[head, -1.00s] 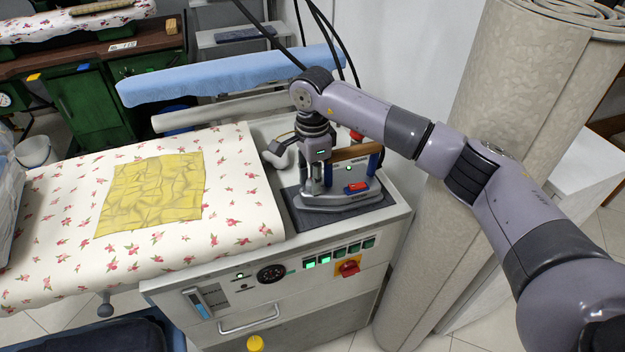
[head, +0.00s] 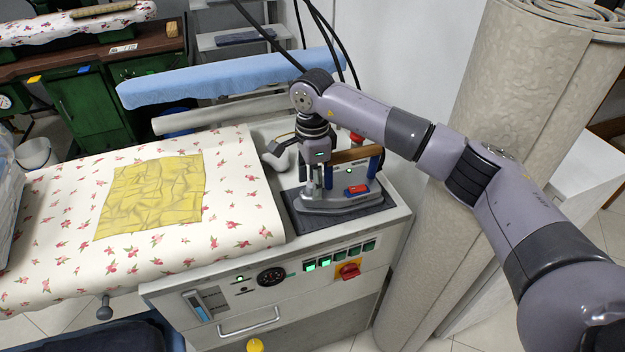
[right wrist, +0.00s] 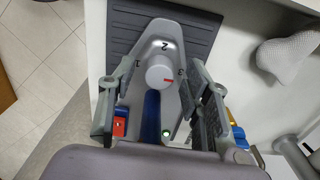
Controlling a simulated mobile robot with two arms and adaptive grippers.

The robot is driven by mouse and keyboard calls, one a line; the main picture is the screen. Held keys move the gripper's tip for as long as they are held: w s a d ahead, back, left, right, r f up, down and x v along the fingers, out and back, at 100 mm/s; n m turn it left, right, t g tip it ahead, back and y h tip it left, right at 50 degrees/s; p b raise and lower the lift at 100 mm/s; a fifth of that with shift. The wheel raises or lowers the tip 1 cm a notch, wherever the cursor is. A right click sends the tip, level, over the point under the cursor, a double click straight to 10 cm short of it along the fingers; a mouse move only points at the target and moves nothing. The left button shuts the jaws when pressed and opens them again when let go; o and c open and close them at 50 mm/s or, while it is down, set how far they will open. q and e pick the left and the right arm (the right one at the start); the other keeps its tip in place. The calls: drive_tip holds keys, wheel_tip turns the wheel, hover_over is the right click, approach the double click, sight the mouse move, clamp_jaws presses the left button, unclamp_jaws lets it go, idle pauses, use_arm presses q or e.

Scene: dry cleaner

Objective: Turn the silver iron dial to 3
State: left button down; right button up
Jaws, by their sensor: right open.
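The silver iron (head: 340,203) rests flat on a dark pad on the workstation. It has a wooden handle (head: 350,154) on blue posts and a red switch. In the right wrist view its round grey dial (right wrist: 156,73) shows the numbers 1, 2 and 3 around it. My right gripper (head: 319,187) is over the iron, pointing down. In the right wrist view its open fingers (right wrist: 160,80) stand on either side of the dial, with gaps between them and it. My left gripper is not in view.
The dark pad (head: 300,216) lies on the workstation's right end. A flowered ironing board (head: 235,215) with a yellow cloth (head: 150,197) is left of it. A blue sleeve board (head: 225,80) runs behind. A rolled carpet (head: 510,80) stands to the right.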

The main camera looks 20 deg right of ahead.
wheel_tip(320, 180, up, 12)
idle(0.7)
drive_tip(key=shift+f, duration=0.1)
